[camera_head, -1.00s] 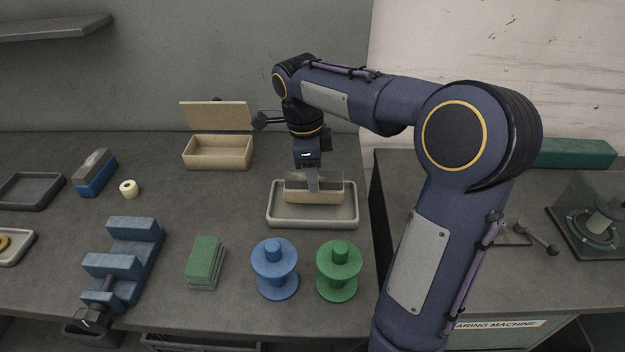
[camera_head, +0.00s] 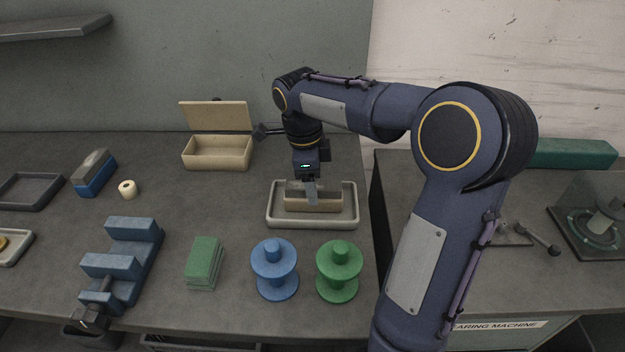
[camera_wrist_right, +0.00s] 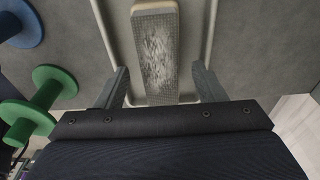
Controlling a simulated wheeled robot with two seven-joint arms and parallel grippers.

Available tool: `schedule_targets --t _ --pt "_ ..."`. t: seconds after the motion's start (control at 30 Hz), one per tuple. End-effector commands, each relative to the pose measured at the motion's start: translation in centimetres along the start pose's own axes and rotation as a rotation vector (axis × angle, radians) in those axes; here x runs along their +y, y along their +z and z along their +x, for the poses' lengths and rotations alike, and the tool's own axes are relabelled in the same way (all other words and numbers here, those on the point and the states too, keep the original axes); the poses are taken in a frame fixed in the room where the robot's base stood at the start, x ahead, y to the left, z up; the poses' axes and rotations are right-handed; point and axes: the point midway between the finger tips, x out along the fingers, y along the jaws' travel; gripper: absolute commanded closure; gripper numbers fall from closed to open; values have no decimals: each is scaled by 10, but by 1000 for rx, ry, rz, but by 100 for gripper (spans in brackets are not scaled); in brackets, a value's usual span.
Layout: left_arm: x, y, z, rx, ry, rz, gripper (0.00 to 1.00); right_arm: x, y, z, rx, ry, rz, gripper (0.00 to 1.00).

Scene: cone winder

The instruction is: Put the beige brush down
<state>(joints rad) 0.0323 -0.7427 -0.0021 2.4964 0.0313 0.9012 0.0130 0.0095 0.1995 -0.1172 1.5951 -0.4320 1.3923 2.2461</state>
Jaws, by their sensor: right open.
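The beige brush (camera_head: 316,205) lies in the pale grey tray (camera_head: 312,224) at the middle right of the table, its grey bristle side up. My right gripper (camera_head: 312,192) is just over it, pointing down. In the right wrist view the brush (camera_wrist_right: 157,50) lies between the two open fingers (camera_wrist_right: 161,85), with a gap on each side. The tray's rim (camera_wrist_right: 209,30) shows beyond it. The brush's near end is hidden behind the gripper body in the wrist view. My left gripper is not in view.
A blue spool (camera_head: 274,268) and a green spool (camera_head: 338,270) stand in front of the tray. Green pads (camera_head: 204,262), a blue vise-like block (camera_head: 122,262), a blue brush (camera_head: 95,173) and an open beige box (camera_head: 218,153) are further left. The table is clear between box and pads.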

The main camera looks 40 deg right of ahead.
Motion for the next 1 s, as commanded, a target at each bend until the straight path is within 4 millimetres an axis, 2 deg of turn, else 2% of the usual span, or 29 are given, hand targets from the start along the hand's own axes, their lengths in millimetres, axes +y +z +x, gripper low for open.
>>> schedule_targets --t 0.17,0.5,0.63,0.8,1.0 --pt "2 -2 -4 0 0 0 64 -1 0 -14 -2 -4 0 37" --pt "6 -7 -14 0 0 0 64 -1 0 -86 -3 -4 0 37" --pt "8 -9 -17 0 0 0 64 0 0 -107 -2 -3 0 37" --pt "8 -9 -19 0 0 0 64 0 0 -121 0 -1 0 37" --pt "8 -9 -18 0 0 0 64 0 0 -124 0 0 0 37"
